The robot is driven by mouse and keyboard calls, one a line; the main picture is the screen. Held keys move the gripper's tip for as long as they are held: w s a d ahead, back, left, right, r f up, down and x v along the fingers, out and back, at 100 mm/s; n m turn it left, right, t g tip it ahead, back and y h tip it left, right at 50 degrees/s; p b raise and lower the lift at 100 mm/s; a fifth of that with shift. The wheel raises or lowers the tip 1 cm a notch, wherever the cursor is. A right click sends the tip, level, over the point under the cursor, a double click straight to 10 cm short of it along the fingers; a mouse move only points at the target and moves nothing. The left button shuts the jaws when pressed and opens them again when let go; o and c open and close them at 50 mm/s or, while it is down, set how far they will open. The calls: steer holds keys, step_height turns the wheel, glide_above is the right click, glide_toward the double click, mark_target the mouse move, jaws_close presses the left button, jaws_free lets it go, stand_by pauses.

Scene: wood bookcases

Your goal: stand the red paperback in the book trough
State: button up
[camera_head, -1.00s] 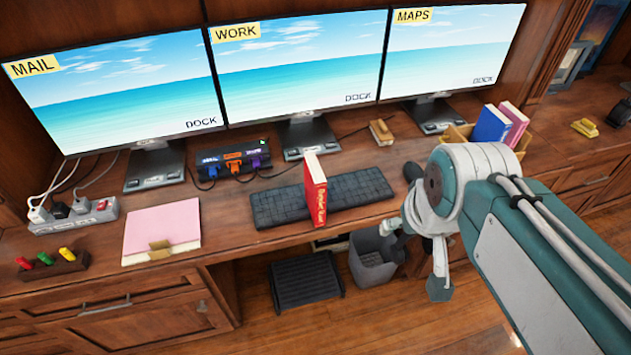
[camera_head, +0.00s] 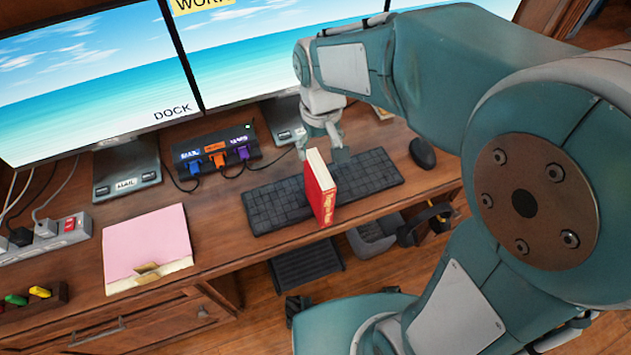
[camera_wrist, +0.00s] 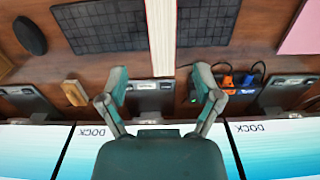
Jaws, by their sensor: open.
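The red paperback (camera_head: 322,192) stands upright on the desk, across the black keyboard (camera_head: 279,203), with its spine toward the front edge. In the wrist view its cream page edges and a thin red cover edge (camera_wrist: 161,38) show from above. My gripper (camera_head: 325,150) is open and empty just behind and above the book. In the wrist view the two fingers (camera_wrist: 161,86) are spread wide, and the near end of the book lies between their tips, apart from both. The book trough is not visible now; my arm covers that part of the desk.
A black mouse (camera_head: 422,153) lies right of the keyboard. A cable hub (camera_head: 216,150) and monitor stands are behind. A pink folder (camera_head: 148,245) lies at left, near a power strip (camera_head: 48,240). A wooden block (camera_wrist: 75,92) sits by a monitor stand. A bin (camera_head: 375,238) is below.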

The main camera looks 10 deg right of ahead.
mark_target(318, 168)
step_height(318, 168, down, 3)
steer(key=shift+d+r, duration=0.1)
steer(key=f, duration=0.5)
steer(key=shift+s+a+f, duration=0.1)
steer(key=shift+s+a, duration=0.15)
steer(key=shift+a, duration=0.1)
steer(key=shift+d+f, duration=0.1)
steer(key=shift+f, duration=0.4)
jaws_close()
